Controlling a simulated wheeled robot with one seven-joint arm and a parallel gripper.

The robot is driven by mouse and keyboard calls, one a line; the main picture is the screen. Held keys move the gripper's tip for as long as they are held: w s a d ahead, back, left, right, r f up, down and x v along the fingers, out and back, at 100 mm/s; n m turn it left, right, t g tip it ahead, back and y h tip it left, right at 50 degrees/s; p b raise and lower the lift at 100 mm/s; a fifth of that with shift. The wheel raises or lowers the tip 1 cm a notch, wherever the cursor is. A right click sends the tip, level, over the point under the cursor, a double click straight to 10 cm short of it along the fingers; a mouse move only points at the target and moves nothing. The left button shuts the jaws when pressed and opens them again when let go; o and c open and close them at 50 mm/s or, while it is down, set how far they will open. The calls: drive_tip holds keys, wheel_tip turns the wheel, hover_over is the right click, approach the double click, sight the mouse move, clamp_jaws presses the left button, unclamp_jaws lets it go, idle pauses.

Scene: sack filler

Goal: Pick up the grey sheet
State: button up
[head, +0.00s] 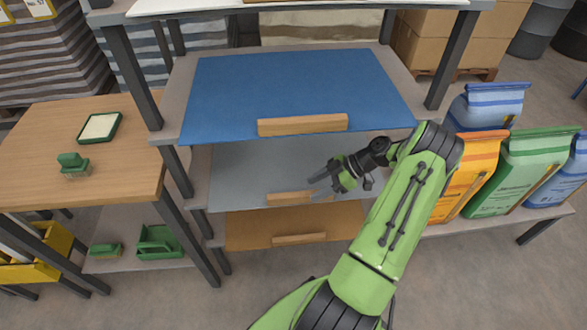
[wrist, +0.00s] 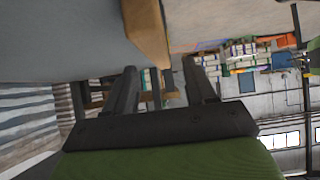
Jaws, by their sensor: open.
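The grey sheet (head: 255,160) lies on the middle level of the rack, below a blue sheet and above an orange-brown one. A wooden bar handle (head: 290,198) runs along its front edge. My gripper (head: 318,187) is open and empty at the right end of that handle. In the wrist view the grey sheet (wrist: 60,35) fills the upper left, and its handle (wrist: 147,30) reaches down toward the gap between my two spread fingers (wrist: 160,72). I cannot tell whether a finger touches the handle.
The blue sheet (head: 300,90) with its handle (head: 302,124) overhangs just above. The orange-brown sheet (head: 270,229) lies below. Filled sacks (head: 475,165) stand on a low shelf at right. A wooden table (head: 60,150) with green stamp items is at left.

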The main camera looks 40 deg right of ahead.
sight(303, 193)
drive_tip(key=b+x, duration=0.1)
drive_tip(key=x, duration=0.3)
drive_tip(key=shift+w+a+f, duration=0.1)
drive_tip(key=shift+w+a, duration=0.1)
clamp_jaws()
idle(1.1)
